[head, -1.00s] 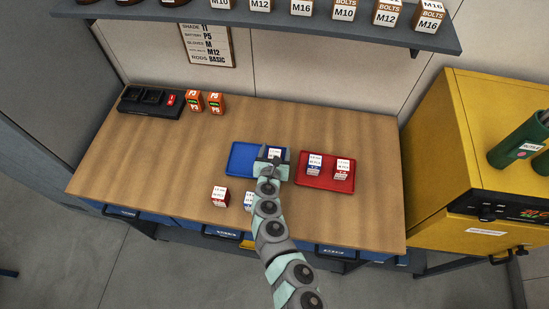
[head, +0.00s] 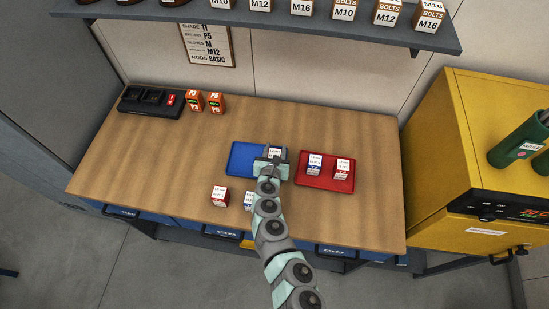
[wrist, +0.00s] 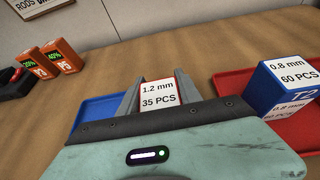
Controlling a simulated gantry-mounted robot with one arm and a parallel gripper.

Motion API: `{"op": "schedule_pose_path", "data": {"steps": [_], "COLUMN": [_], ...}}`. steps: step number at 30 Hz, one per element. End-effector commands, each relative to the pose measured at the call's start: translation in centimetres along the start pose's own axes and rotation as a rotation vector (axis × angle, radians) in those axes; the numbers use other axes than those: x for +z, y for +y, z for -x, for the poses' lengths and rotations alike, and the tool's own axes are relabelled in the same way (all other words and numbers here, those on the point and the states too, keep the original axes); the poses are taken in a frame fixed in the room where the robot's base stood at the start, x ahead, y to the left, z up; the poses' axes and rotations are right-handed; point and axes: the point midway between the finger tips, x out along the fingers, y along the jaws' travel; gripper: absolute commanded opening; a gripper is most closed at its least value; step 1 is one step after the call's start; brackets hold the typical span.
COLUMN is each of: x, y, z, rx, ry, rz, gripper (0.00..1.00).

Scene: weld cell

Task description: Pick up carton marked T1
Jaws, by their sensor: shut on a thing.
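My gripper (head: 272,158) is over the blue tray (head: 243,160), its jaws shut on a small carton (head: 275,151). In the wrist view, the held carton (wrist: 158,96) has a white label reading "1.2 mm 35 PCS" and thin red edges, and sits between the two grey fingers. Its lower part is hidden, and no T1 mark is readable on it. I cannot tell whether it touches the tray. The red tray (head: 325,183) to the right holds two cartons; the nearer one in the wrist view is blue, marked T2 (wrist: 290,88), "0.8 mm 60 PCS".
A red-and-white carton (head: 220,196) and a partly hidden blue-and-white carton (head: 249,200) stand on the bench in front of the blue tray. Orange packs (head: 205,101) and a black charger (head: 150,103) are at back left. A shelf (head: 300,22) overhangs the back.

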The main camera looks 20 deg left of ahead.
Motion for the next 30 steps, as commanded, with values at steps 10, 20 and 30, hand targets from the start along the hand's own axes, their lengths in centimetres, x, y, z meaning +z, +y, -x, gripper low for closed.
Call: {"op": "schedule_pose_path", "data": {"steps": [10,20,30], "x": [0.0,2.3,10.4], "y": [0.0,0.0,0.0], "z": [0.0,0.9,4.2], "rx": [0.0,0.001,0.001], "ry": [0.0,-0.003,-0.005], "rz": [0.0,0.003,-0.002], "gripper": [0.0,0.0,0.0]}}
